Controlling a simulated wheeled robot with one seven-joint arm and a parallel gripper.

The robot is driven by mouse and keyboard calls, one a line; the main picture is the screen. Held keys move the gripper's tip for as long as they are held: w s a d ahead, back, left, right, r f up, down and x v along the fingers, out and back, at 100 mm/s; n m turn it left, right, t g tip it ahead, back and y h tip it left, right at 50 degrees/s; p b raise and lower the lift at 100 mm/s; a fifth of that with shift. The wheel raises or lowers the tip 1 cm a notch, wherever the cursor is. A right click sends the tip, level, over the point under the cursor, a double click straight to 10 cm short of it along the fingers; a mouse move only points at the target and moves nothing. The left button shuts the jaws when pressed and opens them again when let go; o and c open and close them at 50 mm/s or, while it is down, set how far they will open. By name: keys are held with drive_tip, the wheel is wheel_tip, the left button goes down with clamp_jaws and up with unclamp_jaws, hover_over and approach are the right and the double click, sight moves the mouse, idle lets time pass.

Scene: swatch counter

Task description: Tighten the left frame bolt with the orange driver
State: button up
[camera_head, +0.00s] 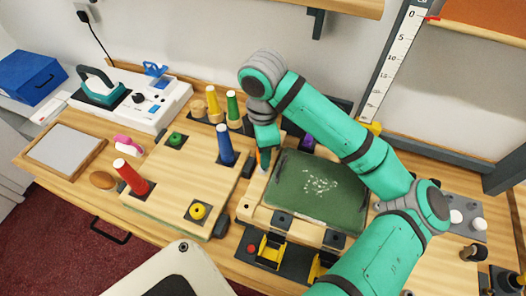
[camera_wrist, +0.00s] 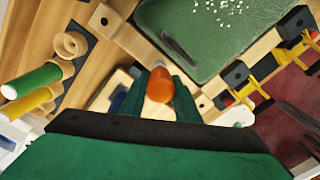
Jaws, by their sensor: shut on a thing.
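My gripper (camera_head: 264,162) points down at the left edge of the green board (camera_head: 318,190). It is shut on the orange driver (camera_wrist: 160,85), whose rounded orange handle shows between the two fingers in the wrist view. In the head view only a sliver of orange shows beside the fingers. The driver's shaft and tip are hidden. The board lies in a light wooden frame (camera_head: 262,214), which also shows in the wrist view (camera_wrist: 205,102). I cannot pick out the left frame bolt, nor tell whether the driver touches it.
Left of the frame is a wooden board with a red cone (camera_head: 131,176), a blue cone (camera_head: 225,145) and a yellow ring (camera_head: 198,211). Yellow and green cones (camera_head: 233,110) stand behind. Yellow clamps (camera_head: 270,252) stand at the frame's front. My arm crosses over the green board.

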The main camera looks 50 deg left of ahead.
drive_tip(key=m, duration=0.7)
drive_tip(key=shift+w, duration=0.15)
drive_tip(key=o, duration=0.8)
drive_tip(key=shift+a, duration=0.1)
